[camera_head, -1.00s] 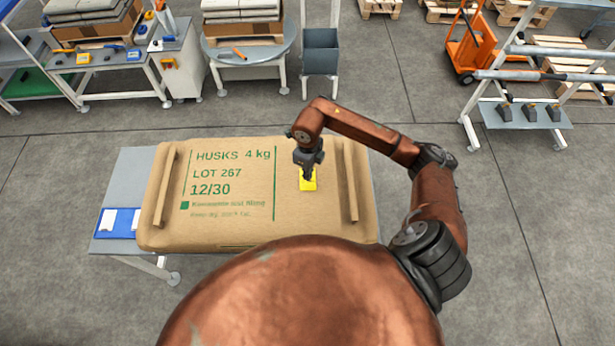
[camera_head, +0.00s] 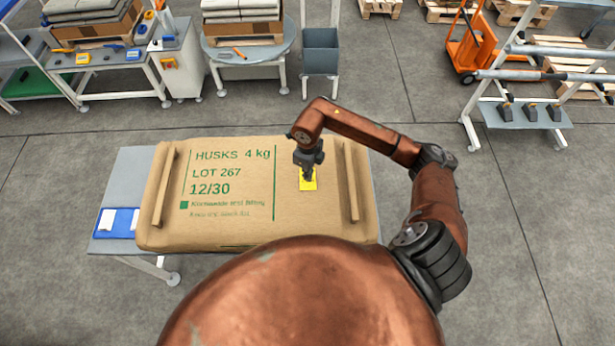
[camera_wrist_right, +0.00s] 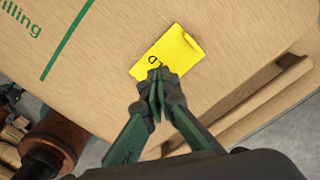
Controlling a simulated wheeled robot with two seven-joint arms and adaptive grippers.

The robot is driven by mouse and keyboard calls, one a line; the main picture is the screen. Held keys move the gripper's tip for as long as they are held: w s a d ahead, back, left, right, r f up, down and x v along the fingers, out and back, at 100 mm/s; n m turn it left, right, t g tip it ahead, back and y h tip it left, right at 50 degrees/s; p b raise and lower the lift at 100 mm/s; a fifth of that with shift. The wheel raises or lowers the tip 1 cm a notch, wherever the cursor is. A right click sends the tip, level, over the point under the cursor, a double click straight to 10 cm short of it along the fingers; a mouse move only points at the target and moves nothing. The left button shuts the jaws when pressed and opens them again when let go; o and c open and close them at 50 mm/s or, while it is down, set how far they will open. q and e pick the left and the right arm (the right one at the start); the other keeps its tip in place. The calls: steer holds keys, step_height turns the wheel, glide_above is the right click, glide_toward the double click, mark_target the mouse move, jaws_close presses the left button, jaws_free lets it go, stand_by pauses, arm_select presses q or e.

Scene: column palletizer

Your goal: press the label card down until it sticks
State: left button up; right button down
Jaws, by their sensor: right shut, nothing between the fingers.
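The yellow label card (camera_head: 308,183) lies on the right part of the large tan husks sack (camera_head: 232,222), between the green printed line and the right wooden batten. My right gripper (camera_head: 308,179) is shut and empty, pointing down over the card. In the right wrist view its fingertips (camera_wrist_right: 157,76) overlap the card's near edge; whether they touch it I cannot tell. My left gripper is not in view.
The sack lies on a grey table (camera_head: 128,178) with wooden battens at its left (camera_head: 166,188) and right (camera_head: 350,182). A blue tray (camera_head: 122,231) with white pieces sits at the table's left end. Benches, a round table and a rack stand farther back.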

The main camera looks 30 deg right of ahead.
steer(key=shift+f+b, duration=1)
steer(key=shift+f, duration=0.2)
steer(key=shift+s+f, duration=0.2)
steer(key=shift+f, duration=0.1)
stand_by(0.8)
steer(key=shift+w+r+p, duration=0.2)
steer(key=shift+r+p, duration=1.2)
steer(key=shift+r, duration=2.1)
steer(key=shift+r+p, duration=0.5)
steer(key=shift+r, duration=0.65)
